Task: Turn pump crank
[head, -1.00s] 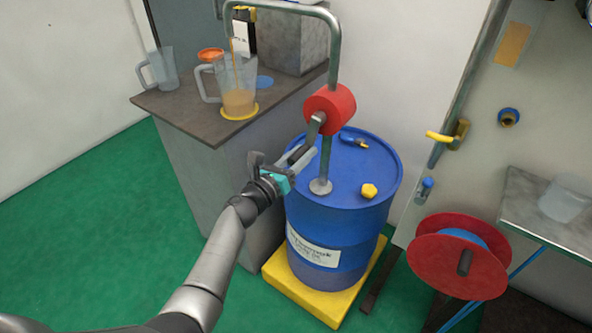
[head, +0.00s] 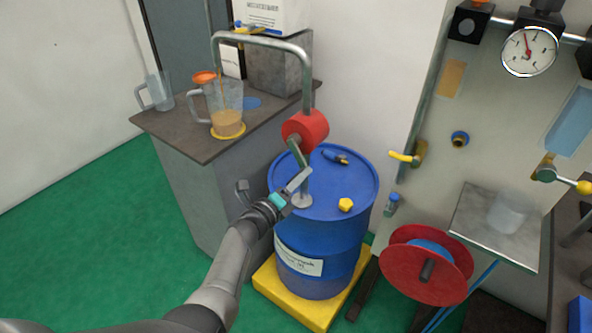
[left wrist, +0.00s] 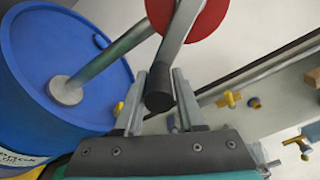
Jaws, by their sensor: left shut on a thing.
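The red pump head (head: 306,130) sits on a grey pipe that rises from the blue drum (head: 322,225). Its metal crank arm (head: 296,152) points down and slightly right from the hub. My left gripper (head: 300,184) is at the crank's lower end, above the drum top. In the left wrist view, the crank's black handle (left wrist: 158,92) lies between the two fingers, and my left gripper (left wrist: 160,100) is shut on it. The pipe's spout reaches left over a clear jug (head: 226,98), where an amber stream falls into amber liquid. My right gripper is not in view.
The jug stands on a yellow disc on the grey counter (head: 180,128), beside an empty jug (head: 158,92). The drum stands on a yellow base (head: 290,303). A yellow plug (head: 346,204) lies on its lid. A red hose reel (head: 426,266) stands at right.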

